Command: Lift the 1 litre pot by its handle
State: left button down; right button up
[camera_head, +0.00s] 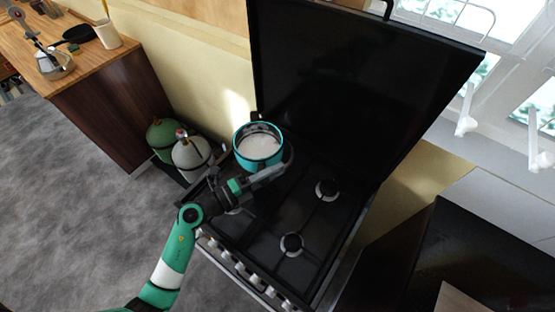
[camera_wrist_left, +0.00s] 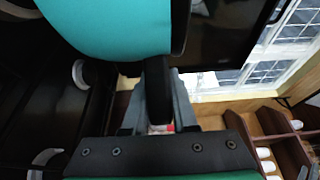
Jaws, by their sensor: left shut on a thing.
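The pot (camera_head: 258,160) is teal outside with a pale inside and shows over the back left of the black stove (camera_head: 325,215). It looks roughly upright. Its teal wall (camera_wrist_left: 105,25) fills the top of the left wrist view. Its black handle (camera_wrist_left: 158,88) runs between the fingers of my left gripper (camera_wrist_left: 160,110), which is shut on it. In the head view my left gripper (camera_head: 284,165) is at the pot's right front side. I cannot tell from the frames whether the pot's base is clear of the stove. My right gripper is not in view.
The stove's large black lid (camera_head: 360,80) stands open behind the pot. Two gas bottles (camera_head: 193,155) stand left of the stove. A wooden counter (camera_head: 75,60) with a moka pot (camera_head: 54,64) is at upper left. A dark unit (camera_head: 470,250) is at lower right.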

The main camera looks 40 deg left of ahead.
pick_arm(q)
jog(key=shift+s+d+r+p, duration=0.3)
jog(key=shift+s+d+r, duration=0.15)
jog(key=shift+s, duration=0.25)
jog(key=shift+s+d+r+p, duration=0.3)
jog(key=shift+s+r, duration=0.1)
jog(key=shift+s, duration=0.3)
